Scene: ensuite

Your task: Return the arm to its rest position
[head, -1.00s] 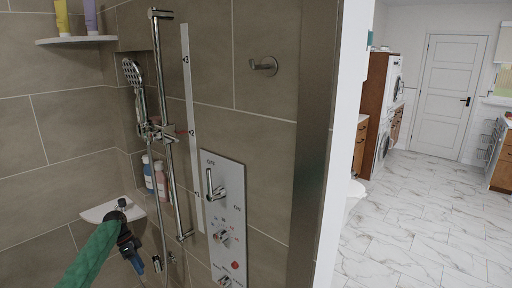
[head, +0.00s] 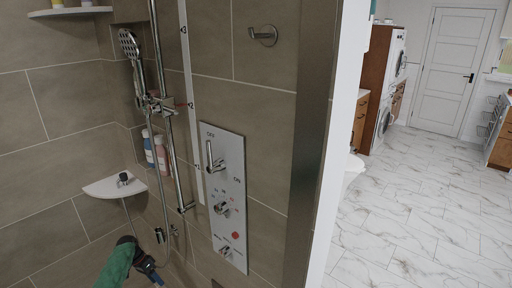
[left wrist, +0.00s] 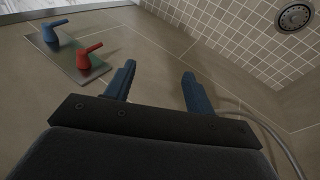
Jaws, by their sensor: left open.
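My left arm in its green sleeve (head: 116,268) comes in at the bottom of the head view. Its gripper (head: 150,268) is low in the shower, below the white corner shelf and apart from the wall panel. In the left wrist view the two blue fingers (left wrist: 160,88) stand wide apart with nothing between them. My right gripper is not seen in either view.
A silver control panel (head: 227,190) with a lever and knobs is on the tiled wall. A shower rail (head: 166,110) with a hand shower (head: 130,45) stands left of it. A corner shelf (head: 112,189) juts out above the gripper. Marble floor (head: 420,200) lies open at right.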

